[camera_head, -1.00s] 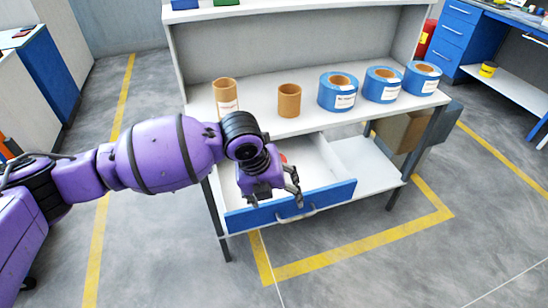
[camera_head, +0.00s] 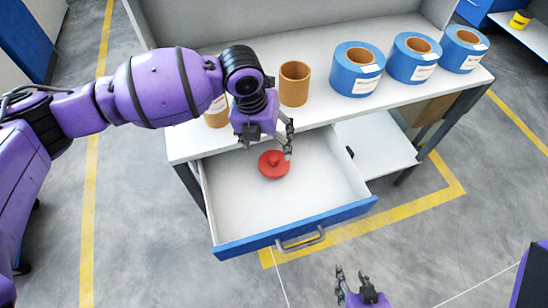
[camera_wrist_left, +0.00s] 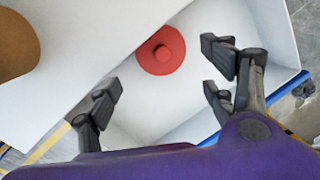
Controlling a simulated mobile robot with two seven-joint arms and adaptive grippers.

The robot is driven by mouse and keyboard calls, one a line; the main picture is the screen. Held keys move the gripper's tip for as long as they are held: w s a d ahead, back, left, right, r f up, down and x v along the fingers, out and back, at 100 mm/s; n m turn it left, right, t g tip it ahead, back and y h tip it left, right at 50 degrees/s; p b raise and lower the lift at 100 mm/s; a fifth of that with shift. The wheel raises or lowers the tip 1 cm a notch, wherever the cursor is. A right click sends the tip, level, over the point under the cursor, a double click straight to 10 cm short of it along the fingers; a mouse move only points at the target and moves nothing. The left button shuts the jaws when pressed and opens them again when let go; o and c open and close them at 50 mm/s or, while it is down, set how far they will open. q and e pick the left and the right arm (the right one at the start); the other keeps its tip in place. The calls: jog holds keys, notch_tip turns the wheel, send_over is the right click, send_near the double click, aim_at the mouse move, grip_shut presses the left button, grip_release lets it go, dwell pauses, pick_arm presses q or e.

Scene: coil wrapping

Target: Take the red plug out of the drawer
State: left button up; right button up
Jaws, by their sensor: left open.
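The red plug (camera_head: 274,164) is a round disc with a knob on top. It lies on the floor of the open drawer (camera_head: 325,206), near its back. My left gripper (camera_head: 270,146) is over the back of the drawer, just above the plug in the head view. It is open and empty. In the left wrist view the plug (camera_wrist_left: 161,50) lies ahead of the spread fingers of my left gripper (camera_wrist_left: 165,90), not between them. My right gripper (camera_head: 352,283) is at the bottom of the head view, in front of the drawer, with its fingers apart and empty.
The shelf top above the drawer holds a brown cardboard core (camera_head: 294,84) and several blue tape rolls (camera_head: 352,70). Another brown core (camera_head: 217,112) is partly behind my left arm. The drawer handle (camera_head: 300,240) sticks out in front. The drawer floor around the plug is clear.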

aim_at(272, 158)
pick_arm(q)
jog(key=f, duration=0.4)
jog(key=shift+w+d, duration=0.1)
jog(key=shift+d, duration=0.2)
jog(key=shift+w+f, duration=0.1)
jog(key=shift+f, duration=0.35)
jog(key=f, duration=0.3)
jog(key=d+f, duration=0.1)
jog(key=f, duration=0.1)
jog(key=shift+w+f, duration=0.1)
jog(key=shift+w, duration=0.1)
pick_arm(e)
jog(key=shift+w+f, duration=0.15)
pick_arm(q)
jog(key=shift+c, duration=0.4)
jog(key=c, duration=0.8)
pick_arm(e)
jog(key=shift+s+f, duration=0.2)
jog(key=shift+s, duration=0.15)
